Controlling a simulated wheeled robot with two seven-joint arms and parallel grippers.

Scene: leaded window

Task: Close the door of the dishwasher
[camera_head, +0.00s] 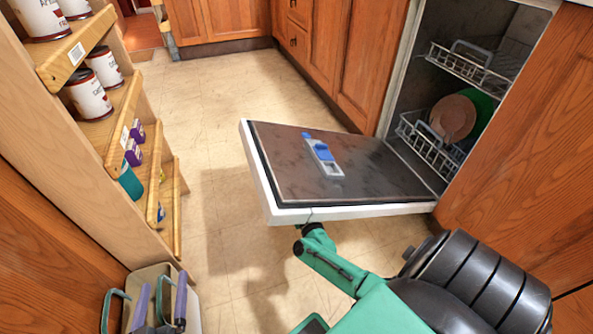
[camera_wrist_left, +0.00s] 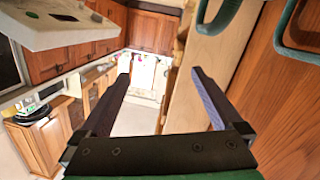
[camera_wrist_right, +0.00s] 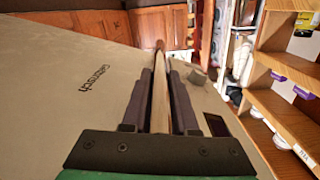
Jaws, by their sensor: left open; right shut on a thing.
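The dishwasher door (camera_head: 285,180) is folded down and open, dark on its inner face with a white rim. A blue-and-grey dispenser (camera_head: 323,157) is on that face. The dishwasher's tub (camera_head: 403,125) is open behind it. My right gripper (camera_wrist_right: 161,85) is shut on a narrow light bar (camera_wrist_right: 160,105), seemingly the door's handle, against the pale outer face (camera_wrist_right: 70,65), which bears lettering. In the head view its arm reaches under the door's near edge, and the fingers are mostly hidden there. My left gripper (camera_head: 162,282) is open and empty at the lower left, apart from the door.
Racks (camera_head: 430,140) with a brown plate (camera_head: 453,117) sit inside the tub. A wooden shelf (camera_head: 105,135) with cans stands at the left. Floor between shelf and door is clear.

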